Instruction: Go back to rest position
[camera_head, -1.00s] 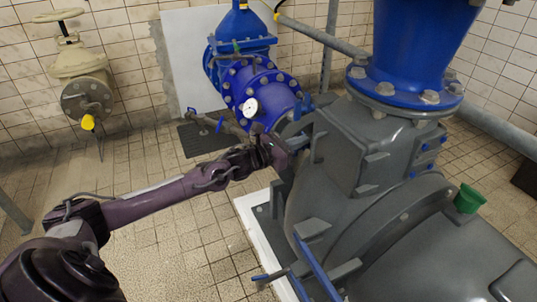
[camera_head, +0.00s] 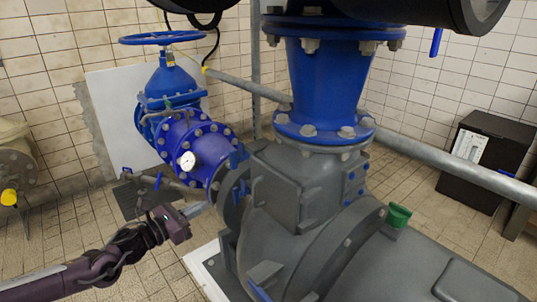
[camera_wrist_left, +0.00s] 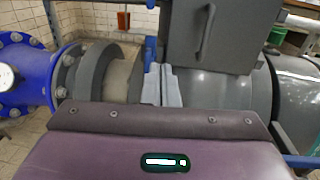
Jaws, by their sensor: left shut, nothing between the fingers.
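My left gripper (camera_head: 201,209) comes in from the lower left in the head view, on a purple arm. It is in the air beside the left side of the grey pump (camera_head: 300,230), and its pale fingers point right toward the pump. In the left wrist view the two fingers (camera_wrist_left: 161,84) lie side by side, shut and empty, with the grey pump body behind them. I cannot tell the exact gap to the pump. My right gripper is not in view.
A blue valve (camera_head: 166,85) with a handwheel and a white gauge (camera_head: 187,160) stands left of the pump. A green cap (camera_head: 399,215) sits on the pump's right. A grey pipe (camera_head: 450,162) runs along behind. A black box (camera_head: 487,160) stands far right. Tiled floor is free at lower left.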

